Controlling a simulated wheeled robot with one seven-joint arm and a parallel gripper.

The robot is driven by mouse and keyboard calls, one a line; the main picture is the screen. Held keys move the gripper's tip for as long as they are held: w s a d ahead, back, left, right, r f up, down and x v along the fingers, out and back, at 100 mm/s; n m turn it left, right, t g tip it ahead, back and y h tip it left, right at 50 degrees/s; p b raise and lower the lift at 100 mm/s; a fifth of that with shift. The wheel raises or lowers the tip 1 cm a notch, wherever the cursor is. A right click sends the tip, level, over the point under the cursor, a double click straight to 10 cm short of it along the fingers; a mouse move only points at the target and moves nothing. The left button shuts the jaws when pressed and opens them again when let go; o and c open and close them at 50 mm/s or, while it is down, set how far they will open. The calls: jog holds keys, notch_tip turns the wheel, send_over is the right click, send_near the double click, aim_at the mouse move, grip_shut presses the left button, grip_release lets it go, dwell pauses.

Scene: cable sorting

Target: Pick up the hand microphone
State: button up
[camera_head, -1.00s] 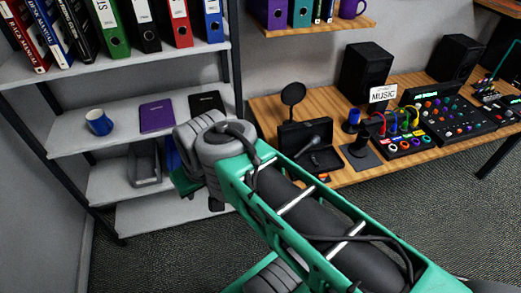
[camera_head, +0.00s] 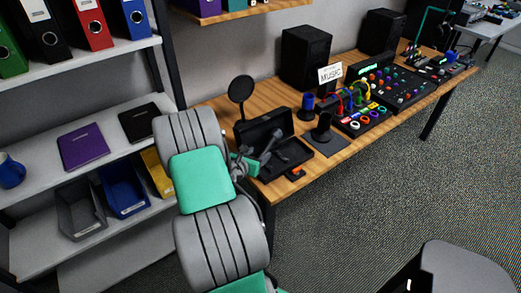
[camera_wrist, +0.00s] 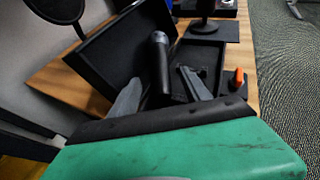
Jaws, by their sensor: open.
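The hand microphone (camera_wrist: 161,62) is dark with a grey head. In the wrist view it stands out lengthwise against the open black case (camera_wrist: 207,50), its head toward the case's hinge side. My gripper (camera_wrist: 160,80) is open, with one grey finger on each side of the microphone's near part. Nothing is visibly clamped, and whether a finger touches it I cannot tell.
The case lid (camera_wrist: 110,48) stands up beside the microphone. A small orange item (camera_wrist: 238,80) lies at the case's right. A round pop filter (camera_head: 240,89) stands behind the case. A black stand (camera_head: 324,140) and a MUSIC sign (camera_head: 330,74) are to the right. A shelf (camera_head: 100,135) stands left.

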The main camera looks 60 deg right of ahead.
aim_at(265, 148)
jog(key=x, duration=0.7)
jog(key=shift+s+d+p, duration=0.15)
jog(key=shift+d+p, duration=0.05)
jog(key=shift+p, duration=0.1)
jog(key=shift+r, duration=0.1)
jog(key=shift+c, duration=0.6)
grip_shut()
